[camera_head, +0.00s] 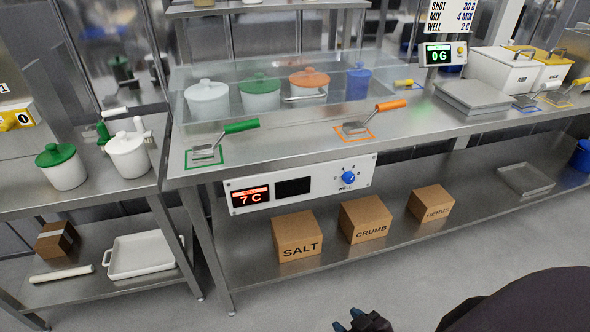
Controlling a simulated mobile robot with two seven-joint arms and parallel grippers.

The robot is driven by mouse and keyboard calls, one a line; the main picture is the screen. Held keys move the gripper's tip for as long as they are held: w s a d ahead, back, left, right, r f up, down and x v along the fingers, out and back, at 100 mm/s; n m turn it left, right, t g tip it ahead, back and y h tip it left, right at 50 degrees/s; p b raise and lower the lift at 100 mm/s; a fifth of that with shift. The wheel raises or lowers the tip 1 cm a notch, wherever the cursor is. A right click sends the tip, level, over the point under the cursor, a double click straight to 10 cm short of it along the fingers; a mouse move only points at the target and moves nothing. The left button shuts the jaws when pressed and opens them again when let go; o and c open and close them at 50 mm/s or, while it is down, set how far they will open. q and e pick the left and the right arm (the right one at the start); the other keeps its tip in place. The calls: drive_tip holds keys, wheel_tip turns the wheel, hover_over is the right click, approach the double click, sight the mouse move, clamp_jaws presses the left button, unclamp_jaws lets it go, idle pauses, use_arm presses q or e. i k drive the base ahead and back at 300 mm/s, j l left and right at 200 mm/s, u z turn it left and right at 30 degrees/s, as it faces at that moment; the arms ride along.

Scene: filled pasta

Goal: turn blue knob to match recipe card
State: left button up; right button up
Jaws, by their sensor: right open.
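The blue knob (348,178) sits on the white control panel (318,186) on the front of the middle steel counter, with "WELL" printed below it. A red-lit display (250,198) on the panel reads 7 C, and a second display (293,187) beside it is dark. The recipe card (451,16) at the top right reads SHOT 30 G, MIX 4 MIN, WELL 2 C. My right gripper (362,322) is open at the bottom edge, well below the knob and apart from it, and partly cut off by the frame. My left gripper is out of view.
Boxes marked SALT (297,238), CRUMB (366,219) and HERBS (431,204) stand on the lower shelf under the panel. Green-handled (225,134) and orange-handled (372,118) scoops lie on the counter above. A scale display (442,54) reads 0 G. The space before the knob looks clear.

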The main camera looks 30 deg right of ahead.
sight(348, 177)
drive_tip(key=z, duration=1.3)
